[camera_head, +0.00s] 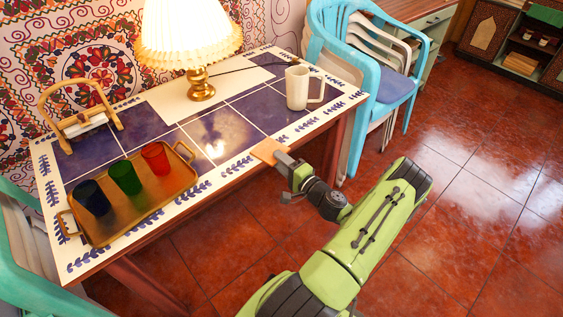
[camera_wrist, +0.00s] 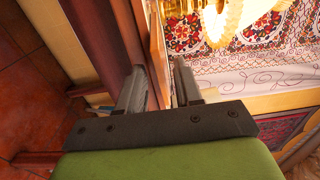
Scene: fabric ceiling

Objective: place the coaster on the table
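The coaster (camera_head: 268,150) is a flat, square, orange-brown piece at the table's front edge, right of the middle. In the head view it overlaps the edge of the table (camera_head: 228,169). I cannot tell whether it touches the tabletop. My gripper (camera_head: 287,165) reaches it from the front right, just outside the edge. In the wrist view my gripper (camera_wrist: 160,82) has its fingers close together on either side of the coaster (camera_wrist: 158,50), which shows edge-on and roughly parallel to the tabletop. The fingers appear shut on it; the exact contact is hard to see.
A tray (camera_head: 105,238) with blue, green and red cups is at the table's left. A white mug (camera_head: 297,88) stands at the right and a lamp (camera_head: 201,84) at the back. The blue tiles (camera_head: 222,133) behind the coaster are clear. Stacked chairs (camera_head: 395,88) stand right of the table.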

